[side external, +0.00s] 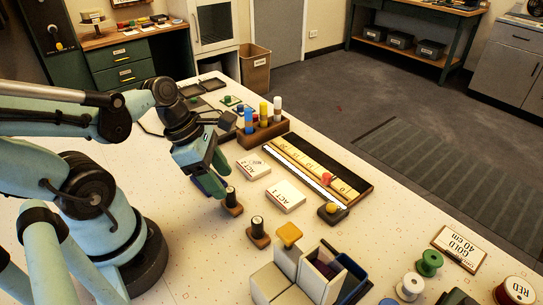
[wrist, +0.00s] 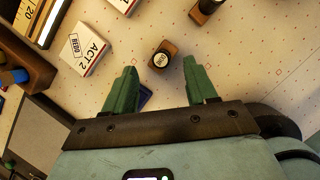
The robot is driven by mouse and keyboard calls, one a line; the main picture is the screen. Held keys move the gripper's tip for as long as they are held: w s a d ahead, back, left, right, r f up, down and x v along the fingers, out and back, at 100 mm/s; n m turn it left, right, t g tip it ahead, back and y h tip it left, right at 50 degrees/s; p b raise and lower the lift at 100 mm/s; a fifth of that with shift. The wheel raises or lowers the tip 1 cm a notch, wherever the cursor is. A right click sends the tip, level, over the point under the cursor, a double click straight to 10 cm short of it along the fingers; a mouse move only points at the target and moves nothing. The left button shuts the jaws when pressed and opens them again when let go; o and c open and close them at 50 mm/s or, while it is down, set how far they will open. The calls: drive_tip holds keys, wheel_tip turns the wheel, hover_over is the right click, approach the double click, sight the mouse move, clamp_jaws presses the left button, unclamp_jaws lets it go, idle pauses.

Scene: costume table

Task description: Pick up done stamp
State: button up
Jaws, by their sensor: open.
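Two stamps with brown wooden bases and dark handles stand on the pale table. The nearer-to-gripper stamp (side external: 232,203) is just below and right of my gripper (side external: 214,184) in the side view. In the wrist view this stamp (wrist: 163,56) lies just beyond the gap between the fingertips of my gripper (wrist: 160,72), with a small pale label on its top that is too small to read surely. The second stamp (side external: 257,234) stands apart to the front right; a stamp also shows at the top edge of the wrist view (wrist: 206,8). My gripper is open and empty.
An ACT 2 box (side external: 253,167) and an ACT 1 box (side external: 285,197) lie beside the stamps. Behind are a wooden holder (side external: 262,134) with coloured bottles and a long ruler tray (side external: 318,168). Open-topped bins (side external: 318,275) and thread spools (side external: 429,263) stand in front.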

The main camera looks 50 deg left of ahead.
sight(229, 190)
drive_tip(key=shift+x, duration=2.45)
drive_tip(key=shift+d, duration=0.1)
clamp_jaws()
drive_tip(key=shift+r, duration=0.2)
drive_tip(key=shift+r, duration=4.75)
